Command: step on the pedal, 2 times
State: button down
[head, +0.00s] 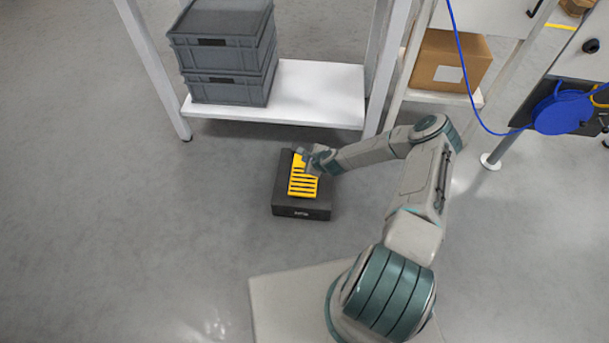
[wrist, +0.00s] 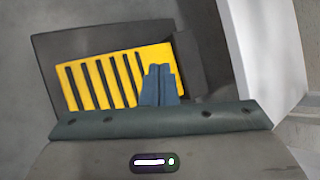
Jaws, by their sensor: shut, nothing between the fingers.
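The pedal is a yellow slotted plate (head: 302,182) on a dark box-like base (head: 301,212), standing on the grey floor in the middle of the head view. My gripper (head: 303,153) is at the far end of the yellow plate, its fingers shut and empty. In the wrist view the yellow plate (wrist: 105,77) lies on its dark base (wrist: 48,48). My gripper's closed fingertips (wrist: 159,72) overlap the plate's right part. I cannot tell whether they touch the plate or hover just above it.
A white shelf (head: 318,92) with stacked grey crates (head: 226,85) stands behind the pedal. A cardboard box (head: 448,62) sits on a shelf at the right. A blue cable reel (head: 562,112) hangs farther right. The floor left of the pedal is clear.

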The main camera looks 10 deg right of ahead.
aim_at(306, 176)
notch_tip(306, 176, down, 7)
jog(key=b, duration=0.5)
jog(key=shift+f, duration=0.2)
dwell(1.6)
jog(key=shift+f+b, duration=0.4)
jog(key=shift+b, duration=0.05)
jog(key=shift+f+b, duration=1.15)
jog(key=shift+f, duration=0.1)
dwell(1.0)
jog(key=shift+r, duration=0.1)
dwell(0.3)
jog(key=shift+r+p, duration=1.05)
jog(key=shift+r, duration=0.5)
jog(key=shift+r+p, duration=1.7)
jog(key=shift+r, duration=0.8)
